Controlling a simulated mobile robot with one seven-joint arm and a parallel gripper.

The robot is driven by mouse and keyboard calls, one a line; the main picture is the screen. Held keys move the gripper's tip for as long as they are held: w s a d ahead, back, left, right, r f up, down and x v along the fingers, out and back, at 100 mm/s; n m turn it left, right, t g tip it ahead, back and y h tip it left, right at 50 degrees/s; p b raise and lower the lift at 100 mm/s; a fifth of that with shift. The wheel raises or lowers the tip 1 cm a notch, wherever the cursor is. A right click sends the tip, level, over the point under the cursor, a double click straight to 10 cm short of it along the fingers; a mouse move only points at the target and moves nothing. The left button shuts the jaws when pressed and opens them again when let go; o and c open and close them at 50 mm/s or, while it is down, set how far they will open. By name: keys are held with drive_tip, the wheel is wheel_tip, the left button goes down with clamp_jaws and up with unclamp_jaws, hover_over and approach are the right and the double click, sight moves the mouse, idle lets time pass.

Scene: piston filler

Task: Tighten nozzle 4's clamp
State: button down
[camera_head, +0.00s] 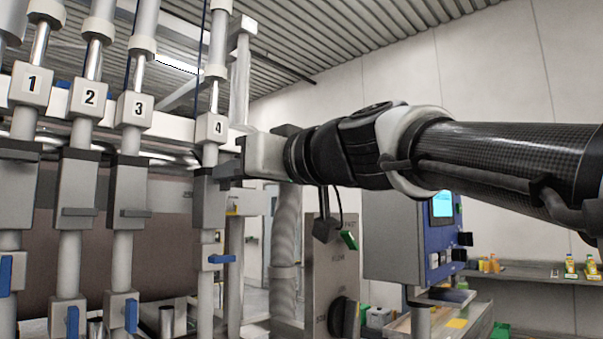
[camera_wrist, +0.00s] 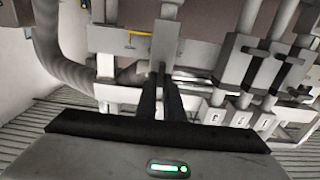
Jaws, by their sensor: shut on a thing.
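Nozzle 4 (camera_head: 218,128) is the rightmost numbered nozzle in the head view. Its clamp (camera_head: 205,205) is a narrow grey block with a dark top, below the number plate. My gripper (camera_head: 228,170) reaches in from the right at the upper part of this clamp. In the wrist view, the clamp (camera_wrist: 165,42) stands straight ahead, and the two dark fingers of my gripper (camera_wrist: 161,75) come close together at its end. They are shut on the clamp's small handle, which the fingers mostly hide. How tight the clamp is cannot be told.
Nozzles 1 (camera_head: 32,83), 2 (camera_head: 90,97) and 3 (camera_head: 138,108) stand close by on the left, with similar clamps. A blue lever (camera_head: 221,259) sticks out sideways below nozzle 4's clamp. A control cabinet (camera_head: 395,235) stands to the right, below my arm.

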drive_tip(key=shift+w+d+f+m, duration=0.1)
drive_tip(key=shift+w+f+m, duration=0.1)
drive_tip(key=shift+m, duration=2.75)
drive_tip(key=shift+w+d+f+m, duration=0.1)
drive_tip(key=shift+d+f+m, duration=0.1)
drive_tip(key=shift+m, duration=2.8)
drive_tip(key=shift+w+d+f+m, duration=0.1)
drive_tip(key=shift+f+m, duration=0.1)
drive_tip(key=shift+m, duration=2.75)
drive_tip(key=c, duration=1.9)
unclamp_jaws()
drive_tip(key=shift+o, duration=0.2)
